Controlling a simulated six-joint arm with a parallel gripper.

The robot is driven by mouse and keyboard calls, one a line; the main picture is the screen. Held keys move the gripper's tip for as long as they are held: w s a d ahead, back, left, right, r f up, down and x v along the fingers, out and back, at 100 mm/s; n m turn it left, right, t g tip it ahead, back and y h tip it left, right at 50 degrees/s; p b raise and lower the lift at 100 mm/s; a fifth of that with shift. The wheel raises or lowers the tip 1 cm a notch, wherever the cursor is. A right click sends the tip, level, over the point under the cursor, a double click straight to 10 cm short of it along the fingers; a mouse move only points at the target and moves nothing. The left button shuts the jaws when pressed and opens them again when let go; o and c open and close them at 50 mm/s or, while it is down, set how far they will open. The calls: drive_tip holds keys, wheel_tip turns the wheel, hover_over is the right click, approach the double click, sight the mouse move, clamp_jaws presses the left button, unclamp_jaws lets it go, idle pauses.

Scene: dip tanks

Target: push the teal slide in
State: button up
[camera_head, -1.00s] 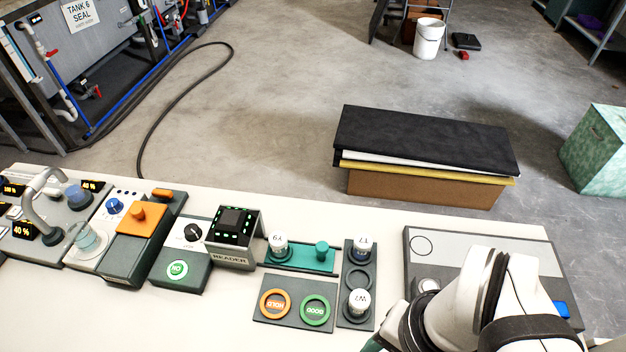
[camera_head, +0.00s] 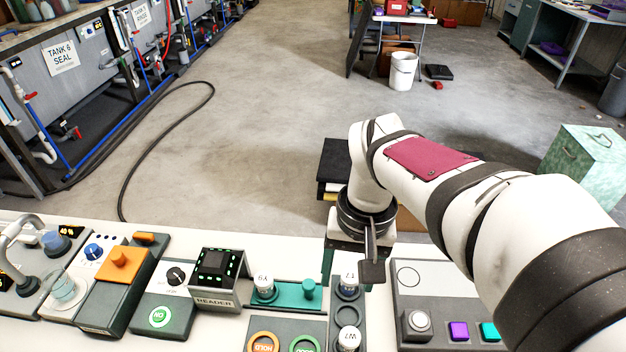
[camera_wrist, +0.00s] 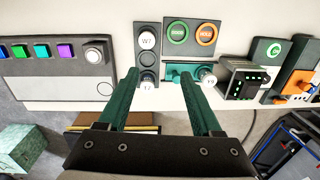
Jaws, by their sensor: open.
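The teal slide (camera_head: 290,296) lies in its track right of the reader (camera_head: 213,272) in the head view. An upright teal knob (camera_head: 308,288) stands near its right end, and a white-capped vial marked Y9 (camera_head: 264,282) sits at its reader end. The slide (camera_wrist: 184,69) also shows in the wrist view, partly behind a finger, with the Y9 vial (camera_wrist: 209,75) beside it. My gripper (camera_head: 350,268) is open and empty, with its teal fingers apart. It hangs by the vial rack, right of the slide. In the wrist view my fingers (camera_wrist: 160,78) reach towards the rack and slide.
The dark rack (camera_head: 347,314) right of the slide holds two white-capped vials. Orange and green rings (camera_head: 263,342) lie in front of the slide. A grey button panel (camera_head: 440,300) stands to the right. An orange-topped unit (camera_head: 122,266) stands left of the reader.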

sight(308, 282)
drive_tip(key=w+a+f+n, duration=0.4)
drive_tip(key=w+a, duration=0.3)
drive_tip(key=w, duration=0.3)
drive_tip(key=shift+h, duration=0.4)
wheel_tip(308, 282, down, 16)
drive_tip(key=shift+w+r, duration=0.15)
drive_tip(key=shift+r, duration=0.1)
drive_tip(key=shift+c, duration=0.2)
clamp_jaws()
drive_tip(key=shift+a, duration=0.1)
